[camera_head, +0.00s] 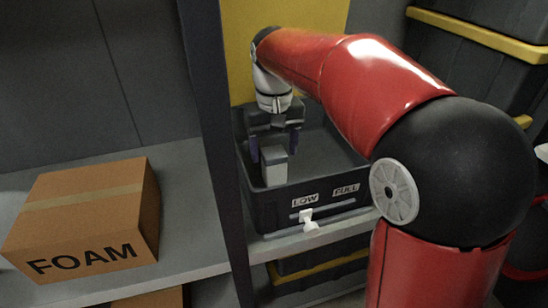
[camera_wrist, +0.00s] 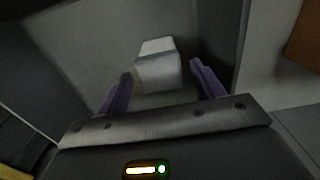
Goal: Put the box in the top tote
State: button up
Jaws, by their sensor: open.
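A small pale grey box (camera_head: 275,167) stands inside the dark tote (camera_head: 318,219) on the shelf, near the tote's left end. The tote's front wall carries LOW and FULL labels. My gripper (camera_head: 274,144) points down over the tote, with its fingers apart near the box. In the wrist view the box (camera_wrist: 158,66) shows just beyond my gripper (camera_wrist: 161,84), between the lines of its two purple fingers, with a visible gap on each side. The box's base seems to rest on the tote floor, though the exact contact is hard to tell.
A cardboard box marked FOAM (camera_head: 84,217) sits on the left shelf. A dark upright post (camera_head: 221,150) stands between that shelf and the tote. A white slider (camera_head: 307,218) is on the tote's front. Dark bins with yellow edges (camera_head: 480,35) stand at the upper right.

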notch_tip(320, 180, up, 7)
jog(key=shift+f+p, duration=0.1)
jog(key=shift+p, duration=0.6)
jog(key=s+d+t, duration=0.1)
jog(key=s+d, duration=0.2)
jog(key=s+d+f+m+t, duration=0.1)
jog(key=s+d, duration=0.2)
jog(key=s, duration=0.1)
jog(key=s+d+t, duration=0.1)
jog(key=s+d, duration=0.2)
jog(key=s, duration=0.1)
jog(key=shift+d+f+m+y, duration=0.2)
jog(key=shift+d+m+y, duration=0.1)
jog(key=shift+d+m, duration=0.1)
jog(key=s+d+f+m+t, duration=0.1)
jog(key=s+d+f+t, duration=0.1)
jog(key=s+d+f, duration=0.2)
jog(key=s+f, duration=0.3)
jog(key=s, duration=0.2)
jog(key=shift+d+t, duration=0.15)
jog(key=shift+t, duration=0.15)
jog(key=shift+f, duration=0.1)
